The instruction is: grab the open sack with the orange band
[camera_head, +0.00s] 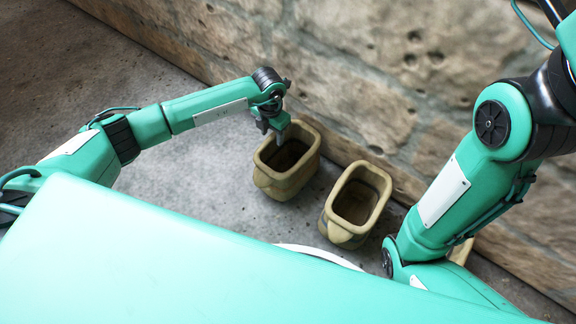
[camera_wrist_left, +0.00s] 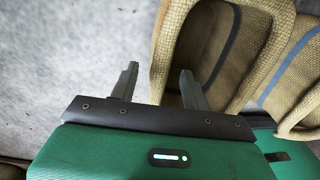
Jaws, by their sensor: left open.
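Two open tan sacks stand side by side on the grey floor, a left one (camera_head: 284,188) and a right one (camera_head: 343,237). I see no orange band on either. In the left wrist view the nearer sack (camera_wrist_left: 262,52) and the one beside it (camera_wrist_left: 300,78) show blue-grey stripes. My left gripper (camera_head: 274,126) is open and empty at the left sack's far-left rim. In the left wrist view its fingers (camera_wrist_left: 160,86) appear on either side of that rim, one over the opening; their depth is unclear. My right gripper is out of view.
A stone wall (camera_head: 345,90) with a wooden ledge along its foot runs close behind the sacks. A tan piece (camera_head: 461,251) shows partly behind my right arm. The floor left of the sacks (camera_head: 200,165) is clear.

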